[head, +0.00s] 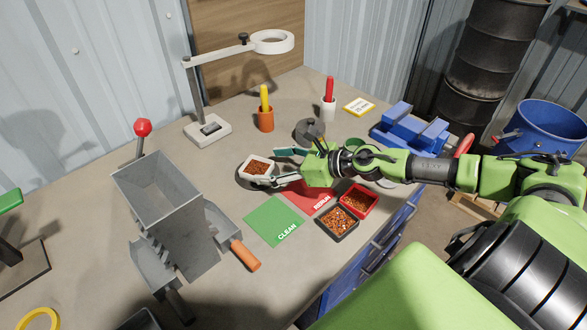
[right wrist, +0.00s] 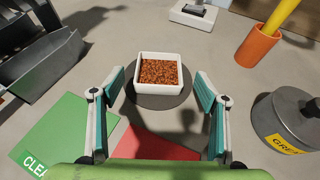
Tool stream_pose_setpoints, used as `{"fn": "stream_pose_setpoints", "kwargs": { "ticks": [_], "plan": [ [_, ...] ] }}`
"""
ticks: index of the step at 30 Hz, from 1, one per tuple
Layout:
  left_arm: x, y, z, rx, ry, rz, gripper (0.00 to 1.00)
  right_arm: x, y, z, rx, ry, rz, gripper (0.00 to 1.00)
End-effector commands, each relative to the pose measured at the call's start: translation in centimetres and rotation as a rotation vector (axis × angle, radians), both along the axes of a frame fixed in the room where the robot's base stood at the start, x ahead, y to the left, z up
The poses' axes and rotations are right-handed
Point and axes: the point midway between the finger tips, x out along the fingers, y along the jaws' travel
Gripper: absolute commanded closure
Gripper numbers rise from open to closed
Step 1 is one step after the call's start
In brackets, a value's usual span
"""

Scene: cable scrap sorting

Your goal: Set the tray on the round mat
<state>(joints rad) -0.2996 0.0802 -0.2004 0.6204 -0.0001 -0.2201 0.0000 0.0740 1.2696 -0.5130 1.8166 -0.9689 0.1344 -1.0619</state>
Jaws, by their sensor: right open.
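A white square tray (head: 257,168) filled with copper-coloured granules sits on a dark grey round mat (head: 243,179). In the right wrist view, the tray (right wrist: 158,73) stands upright on the mat (right wrist: 172,101), toward its far edge, with more bare mat showing on the near side. My right gripper (head: 272,169) is open and comes in from the right. In the right wrist view, its fingers (right wrist: 160,88) are spread wider than the tray, with the tips just short of it or near its sides. Nothing is held between them. My left gripper is not in view.
A green CLEAN card (head: 271,222) and a red RERUN card (head: 312,198) lie nearby. A black tray (head: 337,224) and a red tray (head: 359,200) stand to the right. A grey machine (head: 165,205) stands left, a lamp stand (head: 207,130) behind, and a grey weight-like pot (right wrist: 287,120) to the right.

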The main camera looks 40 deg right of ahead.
Motion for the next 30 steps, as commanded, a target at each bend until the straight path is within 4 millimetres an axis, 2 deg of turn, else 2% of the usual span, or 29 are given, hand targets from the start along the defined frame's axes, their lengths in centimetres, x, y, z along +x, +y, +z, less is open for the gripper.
{"fn": "stream_pose_setpoints", "kwargs": {
  "ticks": [2,19,30],
  "plan": [
    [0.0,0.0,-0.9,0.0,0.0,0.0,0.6,-0.8,-0.2,-0.1,-0.005,0.002,0.006,0.32],
    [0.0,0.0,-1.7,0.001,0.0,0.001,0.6,-3.1,-1.6,1.3,-0.002,0.003,0.004,0.32],
    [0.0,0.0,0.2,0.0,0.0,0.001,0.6,-5.0,-2.6,2.5,0.003,0.002,0.005,0.32]
  ]
}}
